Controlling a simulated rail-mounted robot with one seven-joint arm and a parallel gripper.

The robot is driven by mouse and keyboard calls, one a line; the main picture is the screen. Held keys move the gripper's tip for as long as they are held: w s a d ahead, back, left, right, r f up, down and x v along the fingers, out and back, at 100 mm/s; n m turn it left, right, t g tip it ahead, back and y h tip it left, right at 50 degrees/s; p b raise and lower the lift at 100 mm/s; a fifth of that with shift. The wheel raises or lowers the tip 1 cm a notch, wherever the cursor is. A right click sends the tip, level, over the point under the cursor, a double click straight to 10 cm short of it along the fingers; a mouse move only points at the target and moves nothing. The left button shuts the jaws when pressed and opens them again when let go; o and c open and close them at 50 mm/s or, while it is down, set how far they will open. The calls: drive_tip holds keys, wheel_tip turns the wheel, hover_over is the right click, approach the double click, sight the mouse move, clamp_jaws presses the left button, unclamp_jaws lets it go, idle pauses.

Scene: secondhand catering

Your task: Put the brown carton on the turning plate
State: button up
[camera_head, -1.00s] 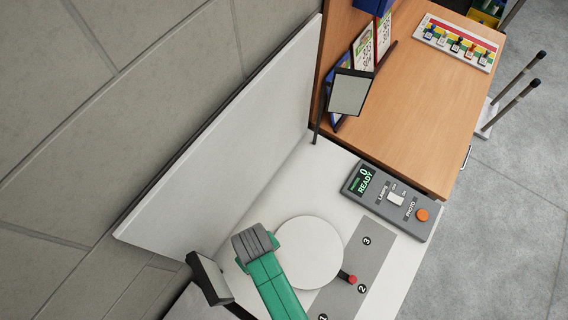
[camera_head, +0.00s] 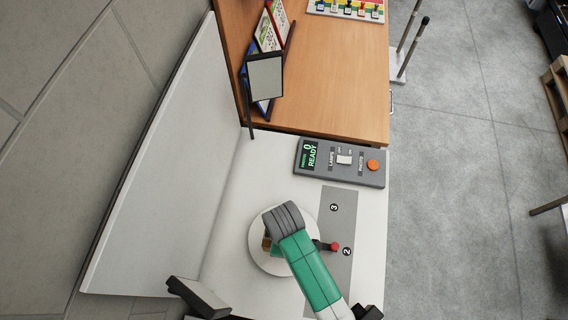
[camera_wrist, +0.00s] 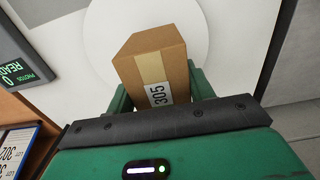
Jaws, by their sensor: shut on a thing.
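The brown carton (camera_wrist: 151,63) has a pale tape strip and a label reading 305. It sits between the two green fingers of my gripper (camera_wrist: 160,88), which is shut on it. The round white turning plate (camera_wrist: 200,22) lies beneath and beyond the carton in the wrist view. In the head view, my arm hides most of the carton (camera_head: 267,243), and only a brown edge shows over the plate (camera_head: 262,262). I cannot tell whether the carton's base touches the plate.
A grey control box (camera_head: 340,162) reads READY with 0. A red-knobbed lever (camera_head: 333,246) stands at the plate's right, by a grey numbered strip (camera_head: 341,205). Dark-framed lamp panels (camera_head: 265,77) (camera_head: 198,297) stand near the white backboard (camera_head: 160,170). A wooden desk (camera_head: 330,75) adjoins.

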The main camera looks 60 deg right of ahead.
drive_tip(key=shift+w+d+f, duration=0.1)
drive_tip(key=shift+w+d, duration=0.45)
drive_tip(key=shift+d, duration=0.35)
drive_tip(key=shift+w+d+f, duration=0.1)
drive_tip(key=shift+d+f, duration=0.05)
drive_tip(key=shift+f, duration=0.75)
drive_tip(key=shift+w+d+f, duration=0.1)
drive_tip(key=shift+d+f, duration=0.05)
drive_tip(key=shift+f, duration=0.75)
drive_tip(key=o, duration=1.2)
drive_tip(key=shift+f, duration=0.15)
wheel_tip(320, 180, up, 12)
drive_tip(key=shift+r+p, duration=0.2)
drive_tip(key=shift+p, duration=0.1)
